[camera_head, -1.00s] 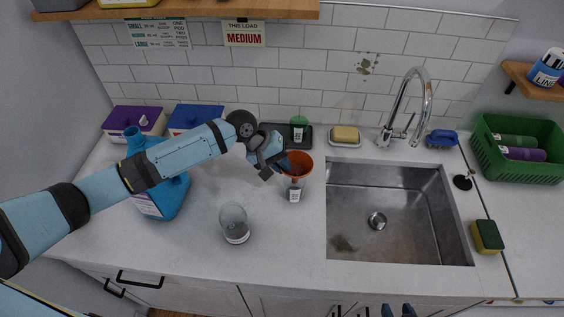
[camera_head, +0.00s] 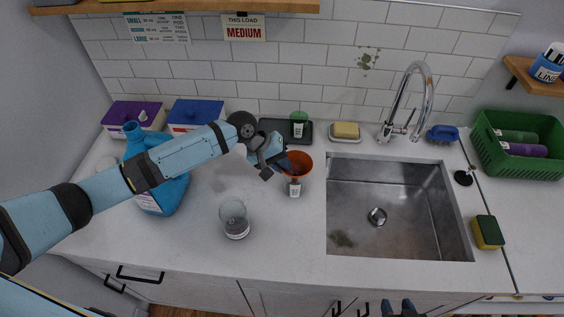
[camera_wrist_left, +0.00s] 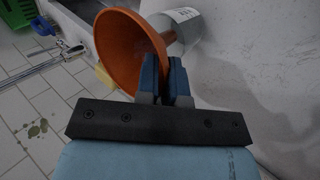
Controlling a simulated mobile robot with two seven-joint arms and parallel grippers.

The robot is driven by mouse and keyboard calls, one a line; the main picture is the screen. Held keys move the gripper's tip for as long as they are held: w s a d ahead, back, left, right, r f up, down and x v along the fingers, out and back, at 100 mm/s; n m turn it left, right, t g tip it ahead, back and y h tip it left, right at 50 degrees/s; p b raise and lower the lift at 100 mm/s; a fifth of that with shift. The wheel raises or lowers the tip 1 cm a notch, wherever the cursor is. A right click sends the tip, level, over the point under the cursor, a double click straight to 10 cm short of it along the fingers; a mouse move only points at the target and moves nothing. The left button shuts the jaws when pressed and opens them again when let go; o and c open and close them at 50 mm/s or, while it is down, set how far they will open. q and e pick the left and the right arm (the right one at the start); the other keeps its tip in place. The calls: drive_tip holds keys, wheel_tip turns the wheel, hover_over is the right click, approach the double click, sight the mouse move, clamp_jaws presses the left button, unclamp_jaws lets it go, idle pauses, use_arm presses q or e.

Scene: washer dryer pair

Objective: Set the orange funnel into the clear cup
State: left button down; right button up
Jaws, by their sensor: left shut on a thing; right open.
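The funnel's cone (camera_wrist_left: 122,48) fills the upper left of that view. Its spout points toward a pale cylinder with a white label (camera_wrist_left: 186,28); I cannot tell how deep the spout sits in it. A clear cup (camera_head: 232,212) stands upright and apart, nearer the counter's front. My right gripper (camera_head: 398,308) is open at the bottom edge, only its tips showing.
The sink (camera_head: 382,205) is right of the funnel. A blue jug (camera_head: 172,192) stands left under my left arm. A dark tray (camera_head: 270,127) with a green-topped container (camera_head: 299,122) and a soap dish (camera_head: 345,138) are behind. The counter between cup and funnel is clear.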

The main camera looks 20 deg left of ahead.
use_arm(q)
drive_tip(key=shift+f+b, duration=0.3)
drive_tip(key=shift+f, duration=1.05)
drive_tip(key=c, duration=1.2)
unclamp_jaws()
drive_tip(key=shift+o, duration=0.2)
